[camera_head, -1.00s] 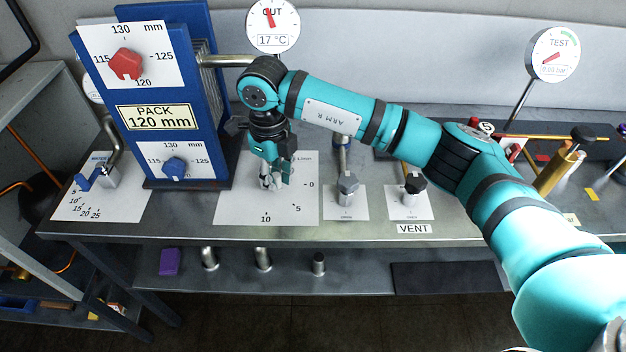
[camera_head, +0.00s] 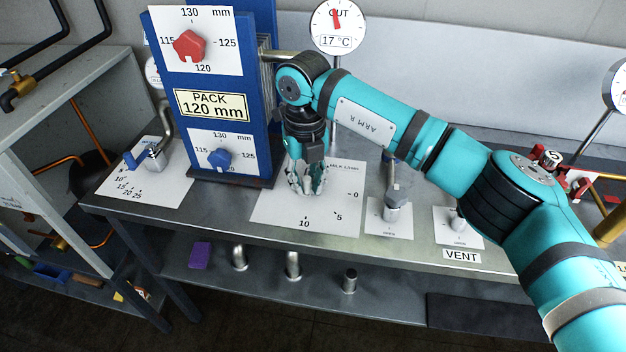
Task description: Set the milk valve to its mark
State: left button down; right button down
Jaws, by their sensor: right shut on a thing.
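The milk valve's white dial plate (camera_head: 275,213) lies on the steel bench, with marks 0, 5 and 10 and a "MILK L/min" label. My right gripper (camera_head: 308,182) points down over the plate's upper middle and is shut on the milk valve's handle. The fingers and wrist hide nearly all of the handle, so I cannot tell where its pointer stands. My left gripper is not in view.
The blue plate pack (camera_head: 263,35) with a red knob (camera_head: 189,46) and a blue knob (camera_head: 219,158) stands just left of my arm. The water valve (camera_head: 150,155) is further left. Two small valves (camera_head: 396,200) (camera_head: 458,219) stand right. An OUT gauge (camera_head: 338,27) is behind.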

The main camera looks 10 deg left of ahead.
aim_at(306, 178)
jog(key=c, duration=1.2)
grip_release()
jog(key=shift+r, duration=0.1)
notch_tip(306, 178, up, 12)
